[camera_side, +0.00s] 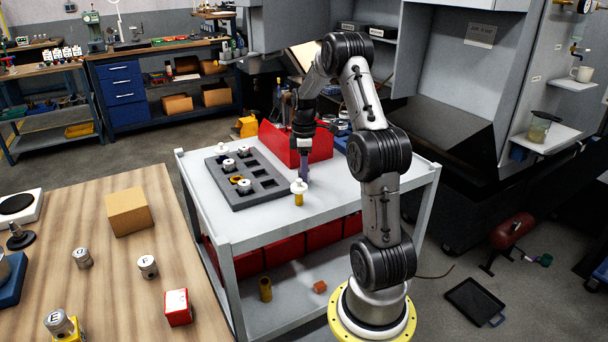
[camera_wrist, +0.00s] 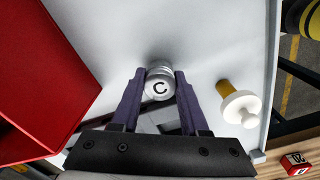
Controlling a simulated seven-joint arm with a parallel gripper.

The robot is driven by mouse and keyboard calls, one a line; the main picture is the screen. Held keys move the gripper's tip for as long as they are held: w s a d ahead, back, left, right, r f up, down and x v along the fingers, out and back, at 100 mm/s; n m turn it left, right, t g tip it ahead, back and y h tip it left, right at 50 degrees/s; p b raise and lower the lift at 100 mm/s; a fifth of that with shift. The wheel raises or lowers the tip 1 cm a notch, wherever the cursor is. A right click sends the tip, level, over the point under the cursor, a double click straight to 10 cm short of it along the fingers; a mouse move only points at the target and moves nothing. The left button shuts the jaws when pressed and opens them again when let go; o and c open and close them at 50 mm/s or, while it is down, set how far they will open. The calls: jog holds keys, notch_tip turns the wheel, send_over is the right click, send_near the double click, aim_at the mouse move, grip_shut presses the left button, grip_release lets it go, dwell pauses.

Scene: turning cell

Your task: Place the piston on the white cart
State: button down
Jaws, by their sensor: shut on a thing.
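My gripper (camera_wrist: 160,87) is shut on a silver piston (camera_wrist: 160,84) marked with a black C, with one purple finger on each side of it. In the side view, my gripper (camera_side: 303,178) points down low over the top of the white cart (camera_side: 338,181), right of the grey tray. The piston is not clear there. The white cart top (camera_wrist: 205,35) fills the background behind the piston in the wrist view. Whether the piston touches the cart top or hangs just above it, I cannot tell.
A yellow-and-white tool (camera_side: 299,190) stands on the cart close to my gripper. The grey tray (camera_side: 224,191) holds several pistons in its pockets. A red bin (camera_side: 310,148) stands behind. Several lettered pistons stand on the wooden table (camera_side: 110,265). The cart's right part is clear.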

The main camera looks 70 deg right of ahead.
jog(key=shift+f, duration=0.35)
jog(key=shift+f, duration=0.15)
jog(key=shift+c, duration=2.1)
grip_release()
